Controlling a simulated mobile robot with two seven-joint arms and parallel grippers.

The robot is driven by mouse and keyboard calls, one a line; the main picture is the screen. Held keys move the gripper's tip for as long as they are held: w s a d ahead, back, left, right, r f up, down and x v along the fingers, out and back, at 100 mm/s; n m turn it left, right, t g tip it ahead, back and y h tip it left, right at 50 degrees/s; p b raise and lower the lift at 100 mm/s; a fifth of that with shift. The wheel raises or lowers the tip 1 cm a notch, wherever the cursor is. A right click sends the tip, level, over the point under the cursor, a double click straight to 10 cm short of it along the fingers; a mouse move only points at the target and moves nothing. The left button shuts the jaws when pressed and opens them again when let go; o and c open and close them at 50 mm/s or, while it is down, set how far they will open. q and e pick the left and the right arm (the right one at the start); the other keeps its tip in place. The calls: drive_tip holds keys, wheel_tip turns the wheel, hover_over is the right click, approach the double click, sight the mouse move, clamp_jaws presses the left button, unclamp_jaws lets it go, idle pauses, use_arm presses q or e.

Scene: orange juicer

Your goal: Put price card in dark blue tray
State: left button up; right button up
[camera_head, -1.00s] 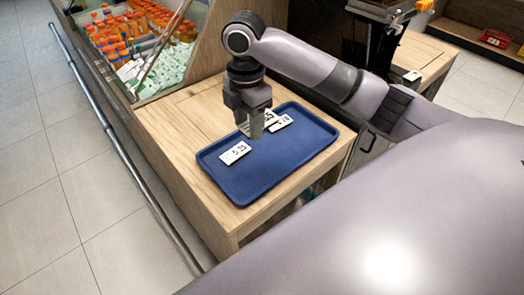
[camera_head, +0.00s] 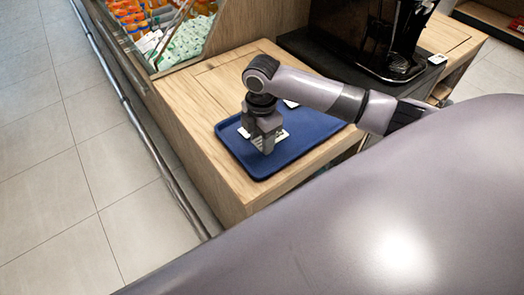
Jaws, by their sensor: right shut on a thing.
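The dark blue tray (camera_head: 312,132) lies on a wooden counter. My right gripper (camera_head: 267,150) points down low over the tray's left part, shut on a price card (camera_head: 282,136) whose white edge shows at its right side. I cannot tell whether this card touches the tray. Another white price card (camera_head: 243,132) shows at the gripper's left, partly hidden by it. A bit of white card (camera_head: 291,104) shows at the tray's back, mostly hidden by my right arm. My left gripper is not in view.
The wooden counter (camera_head: 200,105) has bare room left of the tray. A black machine (camera_head: 372,38) stands behind on the right, with a small white card (camera_head: 437,59) near it. A display case with orange bottles (camera_head: 130,15) is at the back left. A metal rail (camera_head: 140,125) runs along the floor side.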

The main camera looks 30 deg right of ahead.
sight(262, 159)
drive_tip(key=shift+f, duration=2.75)
drive_tip(key=shift+f, duration=0.1)
drive_tip(key=o, duration=1)
drive_tip(key=shift+o, duration=0.2)
wheel_tip(262, 159, up, 12)
drive_tip(key=shift+r+p, duration=0.15)
drive_tip(key=shift+p, duration=0.15)
drive_tip(key=shift+a, duration=0.1)
